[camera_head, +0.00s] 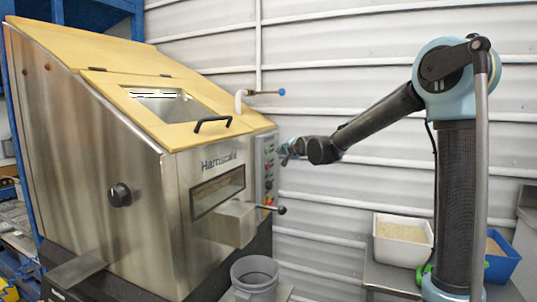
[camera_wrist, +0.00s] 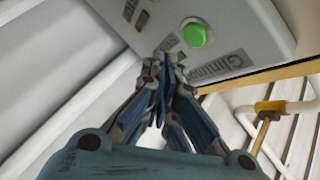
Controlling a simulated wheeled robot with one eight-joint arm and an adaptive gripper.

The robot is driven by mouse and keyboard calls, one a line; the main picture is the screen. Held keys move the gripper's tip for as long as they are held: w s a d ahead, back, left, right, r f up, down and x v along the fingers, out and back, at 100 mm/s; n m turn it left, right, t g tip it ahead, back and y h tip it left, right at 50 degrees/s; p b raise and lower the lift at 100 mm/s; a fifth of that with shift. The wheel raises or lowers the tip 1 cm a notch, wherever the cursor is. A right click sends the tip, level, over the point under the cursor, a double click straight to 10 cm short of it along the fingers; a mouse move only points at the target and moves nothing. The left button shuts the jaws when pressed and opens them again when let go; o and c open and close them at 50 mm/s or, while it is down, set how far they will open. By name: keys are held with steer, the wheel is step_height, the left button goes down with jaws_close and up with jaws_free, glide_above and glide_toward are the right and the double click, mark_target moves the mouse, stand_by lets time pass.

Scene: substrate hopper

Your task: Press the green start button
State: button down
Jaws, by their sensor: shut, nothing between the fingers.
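The green start button (camera_wrist: 195,35) is a round green dome on a light control panel (camera_wrist: 235,18), seen in the wrist view near the top, with a printed label beside it. In the head view the control panel (camera_head: 266,170) is a narrow strip on the right edge of the machine's front; its buttons are too small to tell apart surely. My gripper (camera_wrist: 165,65) is shut and empty. Its tips show just below and left of the green button, and I cannot tell if they touch the panel. In the head view my gripper (camera_head: 285,152) is at the panel's upper part.
The steel hopper machine (camera_head: 110,150) has a yellow lid with a black handle (camera_head: 213,122). A black-knobbed lever (camera_head: 281,210) sticks out below the panel. A grey bucket (camera_head: 254,278) stands below. A white bin (camera_head: 402,240) and a blue bin (camera_head: 502,260) stand at right.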

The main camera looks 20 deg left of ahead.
mark_target(268, 150)
steer(key=shift+a, duration=0.95)
steer(key=shift+a, duration=0.15)
stand_by(0.7)
steer(key=shift+a+r, duration=0.1)
steer(key=shift+a, duration=0.25)
